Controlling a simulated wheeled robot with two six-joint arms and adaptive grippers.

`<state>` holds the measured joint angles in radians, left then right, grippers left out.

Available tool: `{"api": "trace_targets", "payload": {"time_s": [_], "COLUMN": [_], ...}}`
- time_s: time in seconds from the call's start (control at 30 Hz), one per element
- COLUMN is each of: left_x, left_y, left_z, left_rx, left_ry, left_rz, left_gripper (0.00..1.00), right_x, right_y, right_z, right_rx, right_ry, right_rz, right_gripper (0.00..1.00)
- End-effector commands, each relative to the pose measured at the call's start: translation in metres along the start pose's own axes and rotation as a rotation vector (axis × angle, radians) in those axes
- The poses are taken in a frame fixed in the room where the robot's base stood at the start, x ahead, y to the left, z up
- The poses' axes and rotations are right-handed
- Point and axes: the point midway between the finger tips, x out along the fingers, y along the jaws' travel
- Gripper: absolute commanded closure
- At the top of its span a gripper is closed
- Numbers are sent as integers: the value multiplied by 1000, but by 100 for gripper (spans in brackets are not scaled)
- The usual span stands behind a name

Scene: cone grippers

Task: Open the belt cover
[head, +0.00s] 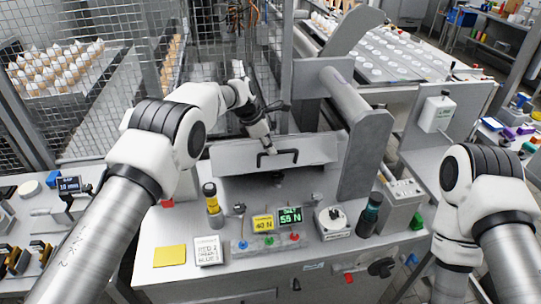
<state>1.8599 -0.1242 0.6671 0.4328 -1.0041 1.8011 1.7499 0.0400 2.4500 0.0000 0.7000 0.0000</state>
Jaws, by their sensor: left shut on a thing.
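The belt cover (316,150) is a light grey metal panel at the middle of the head view, with a black bar handle (288,152) on its front face. My left gripper (268,150) reaches down to it from behind and above and is shut on the handle, at its left part. The panel's face is tilted toward me, and a shaded recess shows under its lower edge. My left wrist hides part of the cover's upper left. My right arm stands at the right edge, bent downward; its gripper is out of the picture.
A grey upright housing (367,150) stands close at the cover's right. Wire mesh fencing (115,65) is behind left.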

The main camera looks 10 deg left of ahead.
Motion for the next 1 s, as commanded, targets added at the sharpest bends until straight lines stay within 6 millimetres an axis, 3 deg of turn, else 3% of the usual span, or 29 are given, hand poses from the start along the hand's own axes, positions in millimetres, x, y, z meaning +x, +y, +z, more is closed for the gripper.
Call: {"api": "trace_targets", "payload": {"time_s": [0.47,0.5,0.57,0.87,1.0], "left_x": [-2,-2,-2,-5,-22], "left_y": [7,7,6,5,7], "left_z": [-1,-2,-2,0,0], "left_rx": [-1,-1,-1,0,-1], "left_ry": [0,0,0,0,0], "left_rz": [11,11,10,6,5], "left_gripper": [100,77,61,61,61], "right_x": [-1,-1,-1,-1,-2], "right_y": [0,0,0,0,0], "right_z": [0,0,0,0,0], "right_rx": [0,0,0,0,0], "right_ry": [0,0,0,0,0], "right_rz": [0,0,0,0,0], "right_gripper": [60,60,60,60,60]}}
